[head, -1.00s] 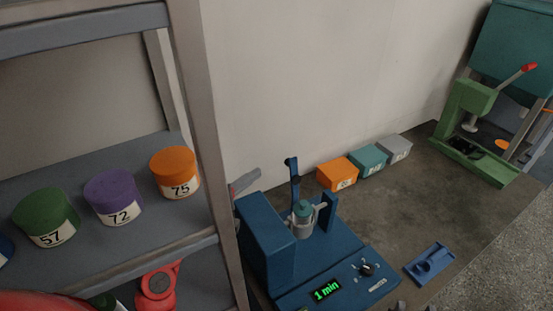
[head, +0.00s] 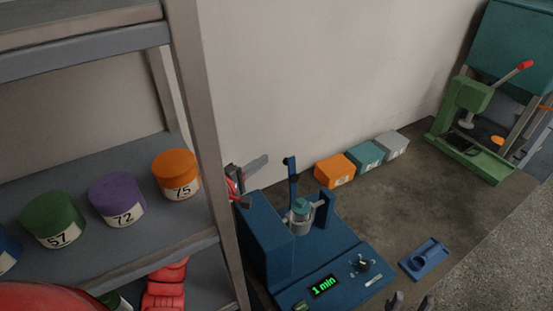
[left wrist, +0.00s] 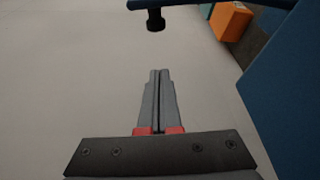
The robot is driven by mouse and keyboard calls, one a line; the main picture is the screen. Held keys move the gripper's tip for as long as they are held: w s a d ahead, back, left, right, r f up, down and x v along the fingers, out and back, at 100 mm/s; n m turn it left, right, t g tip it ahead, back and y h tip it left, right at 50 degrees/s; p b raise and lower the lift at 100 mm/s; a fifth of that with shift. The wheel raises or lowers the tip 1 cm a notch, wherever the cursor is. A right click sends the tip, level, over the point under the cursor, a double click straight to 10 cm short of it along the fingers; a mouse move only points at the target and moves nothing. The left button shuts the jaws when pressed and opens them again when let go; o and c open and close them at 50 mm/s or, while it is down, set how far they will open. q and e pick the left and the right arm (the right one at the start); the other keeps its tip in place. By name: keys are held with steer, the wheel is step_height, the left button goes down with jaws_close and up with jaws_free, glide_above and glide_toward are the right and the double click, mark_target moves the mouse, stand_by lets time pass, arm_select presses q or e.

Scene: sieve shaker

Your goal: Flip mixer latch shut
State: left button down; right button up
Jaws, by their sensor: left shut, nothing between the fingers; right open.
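The blue mixer (head: 268,235) stands on the bench, its display reading "1 min". Its latch arm (head: 292,180) stands upright behind a teal-lidded jar (head: 301,208) seated in the mixer. In the left wrist view the latch (left wrist: 205,4) crosses the top as a dark bar with a black knob (left wrist: 155,20). My left gripper (head: 264,160) is shut and empty, behind the mixer's box and left of the latch, apart from it. It also shows in the left wrist view (left wrist: 159,72), pointing toward the knob. My right gripper (head: 411,300) is open at the bottom edge, its fingertips only partly in view.
A shelf post (head: 205,150) stands close left of the mixer, with a shelf of labelled jars (head: 116,200). Orange, teal and grey boxes (head: 364,158) sit along the wall. A blue tray (head: 426,260) and a green press (head: 468,130) are to the right. The bench middle is clear.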

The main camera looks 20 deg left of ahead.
mark_target(290, 173)
arm_select(q)
steer(key=d+p, duration=0.2)
steer(key=d, duration=0.1)
steer(key=d+p, duration=0.1)
steer(key=shift+w+d+r, duration=0.2)
steer(key=shift+w+d, duration=0.05)
steer(key=shift+w, duration=0.15)
steer(key=m+b, duration=0.2)
steer(key=b, duration=0.1)
steer(key=s+d+r+m+t+b, duration=0.1)
steer(key=m+b, duration=0.1)
steer(key=b, duration=0.1)
steer(key=s+d+m+h+b, duration=0.1)
steer(key=m+b, duration=0.1)
steer(key=b, duration=0.2)
steer(key=shift+s+d+r+t, duration=0.2)
steer(key=shift+r+t, duration=0.1)
